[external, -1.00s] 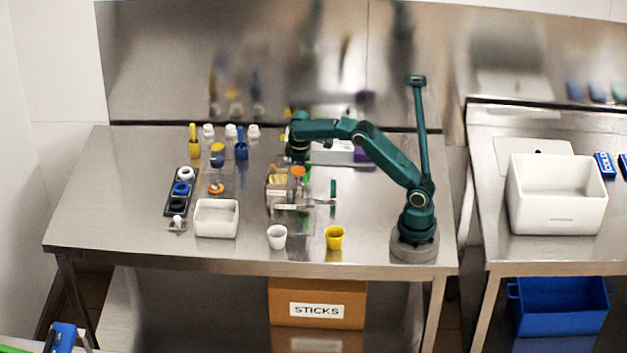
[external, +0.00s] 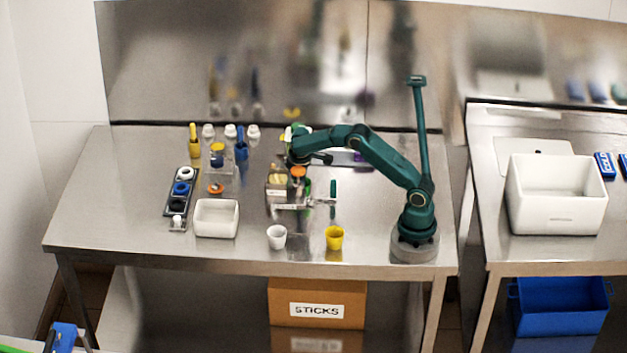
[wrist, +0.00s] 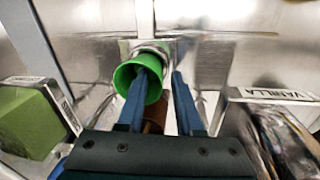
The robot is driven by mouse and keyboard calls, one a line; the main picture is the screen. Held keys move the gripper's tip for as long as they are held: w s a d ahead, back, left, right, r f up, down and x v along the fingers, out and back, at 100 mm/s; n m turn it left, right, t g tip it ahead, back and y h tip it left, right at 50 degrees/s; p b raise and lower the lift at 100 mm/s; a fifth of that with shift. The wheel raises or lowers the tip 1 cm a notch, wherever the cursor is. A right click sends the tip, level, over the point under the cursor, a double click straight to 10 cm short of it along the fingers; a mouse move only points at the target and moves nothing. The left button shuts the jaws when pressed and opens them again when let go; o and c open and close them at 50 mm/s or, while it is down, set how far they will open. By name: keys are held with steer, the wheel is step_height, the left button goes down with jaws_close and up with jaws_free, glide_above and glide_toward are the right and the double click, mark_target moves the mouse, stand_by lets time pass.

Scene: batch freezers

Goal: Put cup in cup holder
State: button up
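A green cup (wrist: 126,76) shows in the wrist view with its mouth toward the camera. My gripper (wrist: 162,74) has two blue fingers spread apart. The left finger reaches into the cup's mouth, and the right finger is outside its right side. A gap shows between the right finger and the rim, so the gripper looks open. A metal fitting is right behind the cup; I cannot tell whether it is the cup holder. In the external view my gripper (external: 303,158) is at the back of the table, and the green cup cannot be made out clearly.
A white cup (external: 277,237) and a yellow cup (external: 335,238) stand at the table's front edge. A white tub (external: 216,219) is left of them. In the wrist view a green block (wrist: 28,122) and a vanilla-labelled container (wrist: 270,96) flank the gripper.

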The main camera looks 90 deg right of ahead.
step_height(320, 180, up, 12)
steer(key=a, duration=0.1)
steer(key=shift+a, duration=0.4)
stand_by(0.3)
